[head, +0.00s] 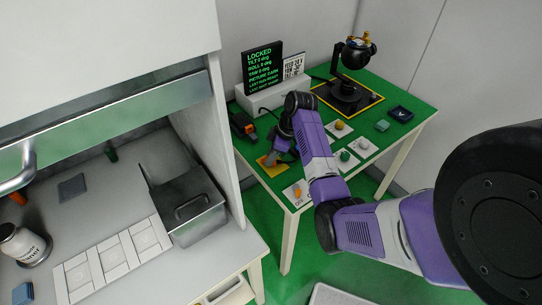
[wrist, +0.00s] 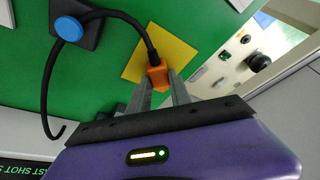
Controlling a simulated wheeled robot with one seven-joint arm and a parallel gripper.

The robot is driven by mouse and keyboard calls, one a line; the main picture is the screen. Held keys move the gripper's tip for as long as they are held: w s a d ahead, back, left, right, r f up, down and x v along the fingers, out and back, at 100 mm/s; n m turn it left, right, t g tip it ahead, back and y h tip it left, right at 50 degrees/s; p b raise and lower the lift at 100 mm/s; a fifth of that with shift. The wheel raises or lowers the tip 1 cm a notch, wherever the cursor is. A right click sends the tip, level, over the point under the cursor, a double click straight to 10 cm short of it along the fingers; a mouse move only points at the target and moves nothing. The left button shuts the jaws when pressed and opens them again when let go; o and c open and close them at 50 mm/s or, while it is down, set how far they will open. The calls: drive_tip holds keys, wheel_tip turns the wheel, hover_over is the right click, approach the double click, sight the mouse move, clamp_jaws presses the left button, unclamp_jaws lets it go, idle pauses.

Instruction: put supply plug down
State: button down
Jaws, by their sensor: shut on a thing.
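The supply plug (wrist: 157,73) is a small orange block with a black cable (wrist: 46,90) curving away from it. In the wrist view my gripper (wrist: 160,88) is shut on it, one grey finger on each side. The plug is over a yellow pad (wrist: 184,50) on the green table; I cannot tell whether it touches the pad. In the head view my gripper (head: 277,153) points down at the yellow pad (head: 263,162), with a bit of orange showing beside it. My gripper and arm hide part of the pad and the plug there.
A black gimbal camera (head: 352,85) stands at the table's back. A screen reading LOCKED (head: 263,68) and a small sign (head: 294,66) are at the back left. White cards with small knobs (head: 345,156) lie right of my arm. A white cabinet (head: 200,110) stands to the left.

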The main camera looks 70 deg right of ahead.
drive_tip(key=shift+f, duration=0.1)
drive_tip(key=c, duration=1.2)
unclamp_jaws()
drive_tip(key=v, duration=1.2)
drive_tip(key=shift+s, duration=0.1)
drive_tip(key=shift+d, duration=0.1)
